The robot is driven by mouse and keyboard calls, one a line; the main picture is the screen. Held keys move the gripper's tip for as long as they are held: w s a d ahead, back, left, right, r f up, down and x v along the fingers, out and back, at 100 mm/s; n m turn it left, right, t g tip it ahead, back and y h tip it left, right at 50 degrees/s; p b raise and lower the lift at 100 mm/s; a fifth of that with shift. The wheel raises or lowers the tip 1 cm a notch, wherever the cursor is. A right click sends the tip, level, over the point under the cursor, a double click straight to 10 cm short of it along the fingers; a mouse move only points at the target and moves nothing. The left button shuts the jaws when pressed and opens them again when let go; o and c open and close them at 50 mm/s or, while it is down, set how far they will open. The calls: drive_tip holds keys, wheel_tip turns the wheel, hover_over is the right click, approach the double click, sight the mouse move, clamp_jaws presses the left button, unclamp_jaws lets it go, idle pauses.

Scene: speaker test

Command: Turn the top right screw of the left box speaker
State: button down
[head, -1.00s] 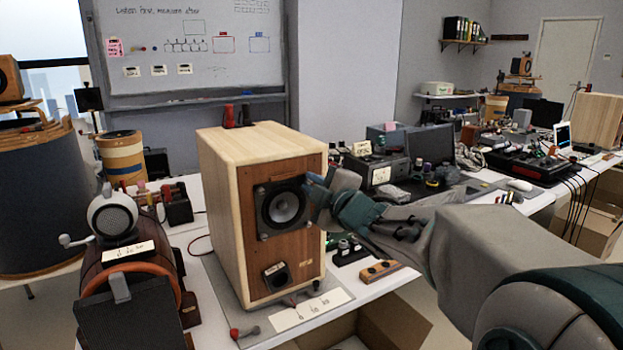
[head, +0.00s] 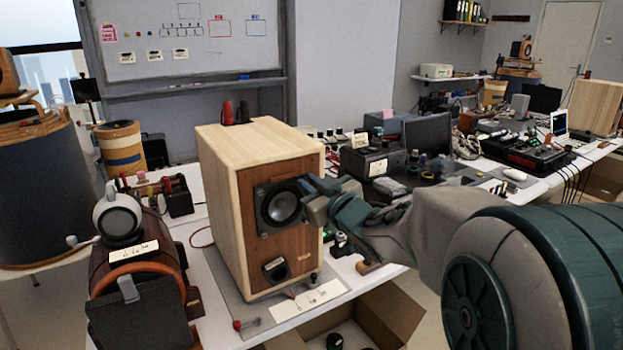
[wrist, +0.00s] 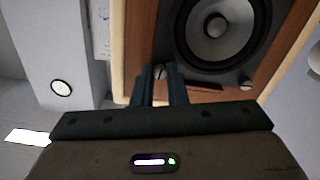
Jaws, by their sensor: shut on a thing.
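The left box speaker (head: 222,192) is a pale wood cabinet with a brown front, standing upright on the bench. Its round grey driver (head: 281,208) sits in a dark square plate; the driver also shows large in the wrist view (wrist: 213,25). My gripper (head: 306,186) is at the plate's top right corner in the head view, covering that corner. In the wrist view its two fingertips (wrist: 160,74) are closed on a small screw (wrist: 159,70) at the plate's corner. Another corner screw (wrist: 246,82) shows at the right there. The fingers hide most of the held screw.
A round metal-fronted device (head: 118,216) on a brown barrel body stands to the left. A label card (head: 311,297) lies before the speaker. Black test gear (head: 373,163) and a monitor (head: 428,139) stand behind my arm. An open cardboard box (head: 345,318) is below the bench edge.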

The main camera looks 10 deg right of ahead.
drive_tip(key=shift+m+p, duration=0.7)
drive_tip(key=shift+m, duration=1.2)
drive_tip(key=c, duration=1.5)
unclamp_jaws()
drive_tip(key=shift+o, duration=0.2)
drive_tip(key=shift+s, duration=0.15)
drive_tip(key=v, duration=1.3)
drive_tip(key=shift+s+b, duration=0.25)
drive_tip(key=shift+b, duration=0.1)
drive_tip(key=shift+d, duration=0.2)
